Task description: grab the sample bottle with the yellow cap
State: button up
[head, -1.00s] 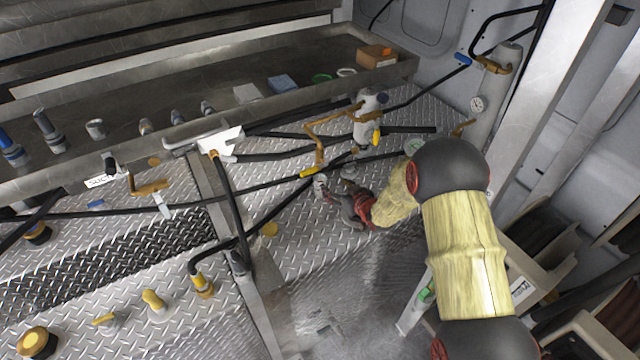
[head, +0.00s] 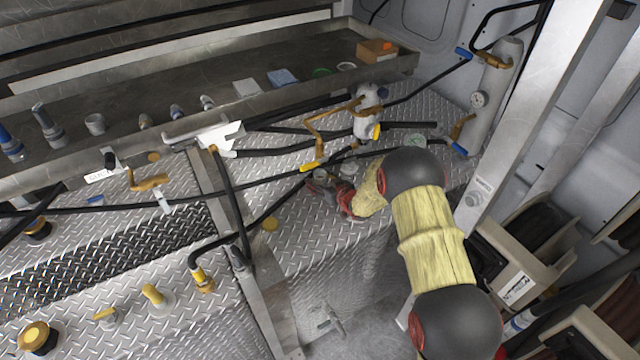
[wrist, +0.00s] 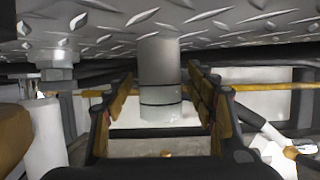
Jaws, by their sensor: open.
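My gripper (head: 322,186) is low over the diamond-plate deck, beside the pipe fittings in the head view. In the wrist view, my open gripper (wrist: 160,120) has its orange-padded fingers on either side of a grey cylinder (wrist: 160,65) with a paler, clear-looking end and dark rings. The fingers look apart from it. No yellow cap shows on this cylinder, and I cannot tell whether it is the sample bottle. Small yellow-topped pieces (head: 155,295) and (head: 108,316) stand on the deck at the front left, well away from my gripper.
A white fitting with a yellow knob (head: 368,118) and brass pipes stands just behind my gripper. Black hoses (head: 270,180) cross the deck. A long metal tray (head: 205,75) holds several fittings and an orange-brown box (head: 377,50). Hose reels (head: 520,270) stand at the right.

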jog(key=c, duration=0.3)
jog(key=c, duration=1.1)
jog(key=shift+r, duration=0.15)
